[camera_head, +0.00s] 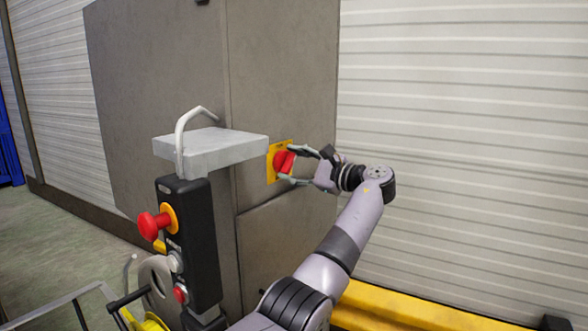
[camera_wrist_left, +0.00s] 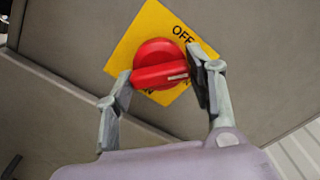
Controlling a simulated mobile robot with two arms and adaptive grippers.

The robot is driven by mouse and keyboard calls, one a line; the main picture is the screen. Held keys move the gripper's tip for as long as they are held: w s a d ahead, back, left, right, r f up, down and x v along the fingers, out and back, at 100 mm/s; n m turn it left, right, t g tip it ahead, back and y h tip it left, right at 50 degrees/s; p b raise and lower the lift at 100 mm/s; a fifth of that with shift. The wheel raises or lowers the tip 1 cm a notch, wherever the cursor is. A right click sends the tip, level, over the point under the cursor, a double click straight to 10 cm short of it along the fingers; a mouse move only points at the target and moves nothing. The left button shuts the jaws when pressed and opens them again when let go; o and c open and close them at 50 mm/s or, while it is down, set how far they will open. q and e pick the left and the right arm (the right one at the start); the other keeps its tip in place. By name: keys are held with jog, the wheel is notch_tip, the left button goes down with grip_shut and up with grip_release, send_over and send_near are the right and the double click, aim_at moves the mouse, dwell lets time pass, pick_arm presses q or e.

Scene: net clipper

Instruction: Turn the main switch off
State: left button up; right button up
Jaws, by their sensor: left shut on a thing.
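The main switch is a red rotary knob (camera_wrist_left: 157,66) on a yellow square plate (camera_wrist_left: 150,22), which is fixed to a grey cabinet. In the left wrist view, "OFF" is printed at the plate's upper right, and other lettering at the lower edge is partly hidden. The knob's grip bar lies nearly level in that view, with its white mark at the right end. My left gripper (camera_wrist_left: 160,88) is shut on the knob, one finger at each side. In the head view the knob (camera_head: 283,161) is between the fingertips of my left gripper (camera_head: 293,166). My right gripper is not in view.
A black control box (camera_head: 190,240) with a red mushroom button (camera_head: 152,225) stands left of my arm. A grey ledge (camera_head: 210,150) with a bent handle is above it. A yellow rail (camera_head: 390,307) runs along the ribbed wall's foot at right.

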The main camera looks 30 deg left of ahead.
pick_arm(q)
jog(key=n+b, duration=0.1)
jog(key=n, duration=0.2)
jog(key=shift+f+n, duration=0.15)
jog(key=shift+n, duration=0.15)
jog(key=shift+n+b, duration=0.7)
jog(key=shift+n, duration=1.2)
jog(key=o, duration=1.2)
jog(key=shift+c, duration=0.2)
jog(key=d, duration=1.2)
jog(key=shift+s, duration=0.45)
